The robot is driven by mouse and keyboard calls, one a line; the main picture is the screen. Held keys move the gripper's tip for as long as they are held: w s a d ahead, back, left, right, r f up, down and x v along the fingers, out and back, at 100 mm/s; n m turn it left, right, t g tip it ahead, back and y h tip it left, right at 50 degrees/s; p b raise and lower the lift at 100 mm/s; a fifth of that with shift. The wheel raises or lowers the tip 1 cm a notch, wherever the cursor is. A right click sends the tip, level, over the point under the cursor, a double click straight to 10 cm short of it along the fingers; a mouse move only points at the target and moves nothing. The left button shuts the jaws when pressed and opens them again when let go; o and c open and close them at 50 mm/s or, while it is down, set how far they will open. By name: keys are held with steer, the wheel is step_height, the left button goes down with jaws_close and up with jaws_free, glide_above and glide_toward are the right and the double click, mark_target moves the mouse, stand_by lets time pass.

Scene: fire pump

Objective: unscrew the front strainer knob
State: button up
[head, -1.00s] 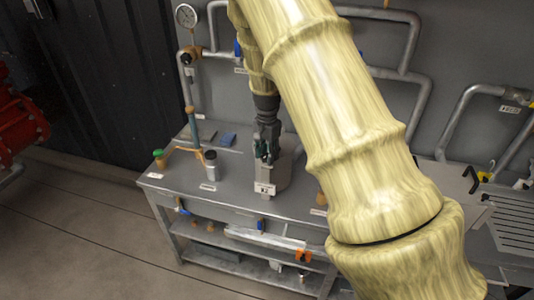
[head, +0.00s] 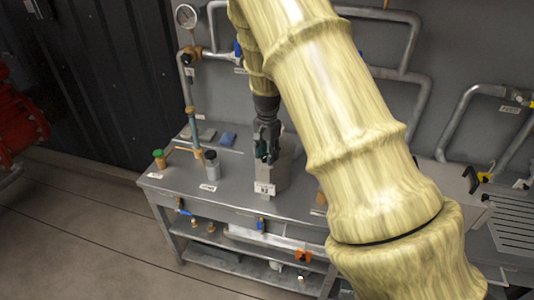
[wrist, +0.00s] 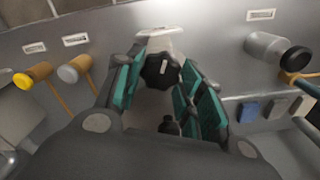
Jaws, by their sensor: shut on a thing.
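The strainer (head: 280,172) is a grey body standing on the bench, with a white label at its front. My gripper (head: 266,152) points down at its top, and the arm partly hides that area in the head view. In the wrist view, the dark lobed front strainer knob (wrist: 158,70) sits between the tips of my green-padded gripper (wrist: 160,75), which is shut on it. A second dark knob (wrist: 168,125) shows farther back between the fingers, apart from the tips. Whether the front knob has lifted from its seat cannot be told.
Blue (wrist: 248,110) and grey blocks lie behind. Pipes and a gauge (head: 186,16) are on the wall.

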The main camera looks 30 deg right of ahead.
steer(key=shift+s+f, duration=0.1)
steer(key=shift+f, duration=0.05)
steer(key=o, duration=1)
step_height(320, 180, up, 12)
steer(key=shift+d, duration=0.1)
